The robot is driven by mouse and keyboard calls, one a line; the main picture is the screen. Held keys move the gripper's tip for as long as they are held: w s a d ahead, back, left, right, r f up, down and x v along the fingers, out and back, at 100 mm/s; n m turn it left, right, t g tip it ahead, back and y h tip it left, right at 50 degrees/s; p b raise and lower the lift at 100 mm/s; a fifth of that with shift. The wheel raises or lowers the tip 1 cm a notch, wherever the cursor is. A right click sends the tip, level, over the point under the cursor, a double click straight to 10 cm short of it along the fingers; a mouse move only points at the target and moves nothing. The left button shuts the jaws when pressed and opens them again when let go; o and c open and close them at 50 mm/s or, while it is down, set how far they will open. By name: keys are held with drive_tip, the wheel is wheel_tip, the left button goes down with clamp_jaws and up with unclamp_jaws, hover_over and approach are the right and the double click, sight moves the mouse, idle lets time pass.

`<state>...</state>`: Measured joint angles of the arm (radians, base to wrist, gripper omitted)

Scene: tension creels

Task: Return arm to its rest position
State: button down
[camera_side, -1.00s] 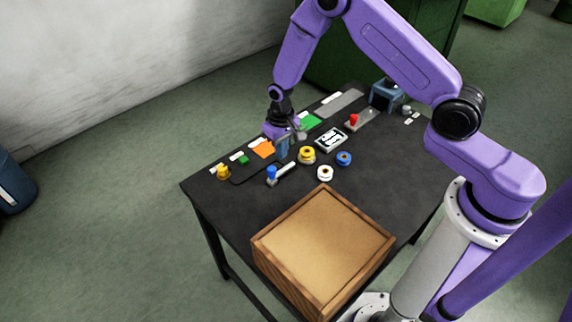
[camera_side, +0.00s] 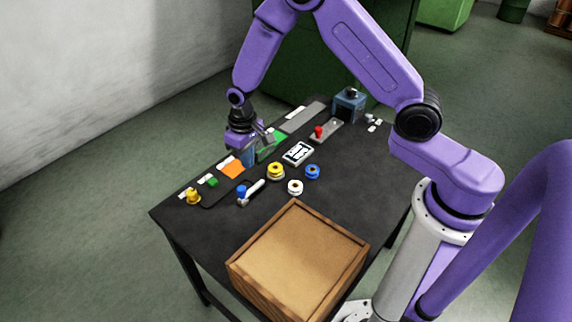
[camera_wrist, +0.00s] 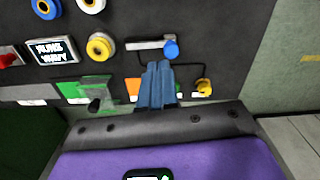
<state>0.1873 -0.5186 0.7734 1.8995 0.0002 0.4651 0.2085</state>
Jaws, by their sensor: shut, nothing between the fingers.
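My gripper (camera_side: 250,157) hangs above the far-left part of the black table, with its fingers pointing down. In the wrist view its two blue-grey fingers (camera_wrist: 157,70) are together, with nothing between them. In the side view it is between the orange patch (camera_side: 233,168) and the green patch (camera_side: 272,143). A yellow spool (camera_side: 276,171), a blue spool (camera_side: 313,171) and a white spool (camera_side: 295,187) stand on the table, apart from my gripper.
A blue-capped piece with a pale bar (camera_side: 243,191) and a yellow post (camera_side: 193,197) stand left. A display plate (camera_side: 298,153), red-knobbed plate (camera_side: 320,132) and blue-grey box (camera_side: 348,104) lie farther back. A wooden box (camera_side: 322,282) fills the near side.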

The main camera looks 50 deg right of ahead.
drive_tip(key=s+r+n, duration=0.4)
drive_tip(key=s+r, duration=0.4)
drive_tip(key=s, duration=0.3)
drive_tip(key=s+r+n, duration=0.4)
drive_tip(key=s+r, duration=0.4)
drive_tip(key=s, duration=0.3)
drive_tip(key=s+d+r+n, duration=0.2)
drive_tip(key=s+d+n, duration=0.1)
drive_tip(key=s, duration=0.6)
drive_tip(key=shift+s+d+r, duration=0.35)
drive_tip(key=shift+d+r, duration=0.05)
drive_tip(key=shift+d, duration=0.2)
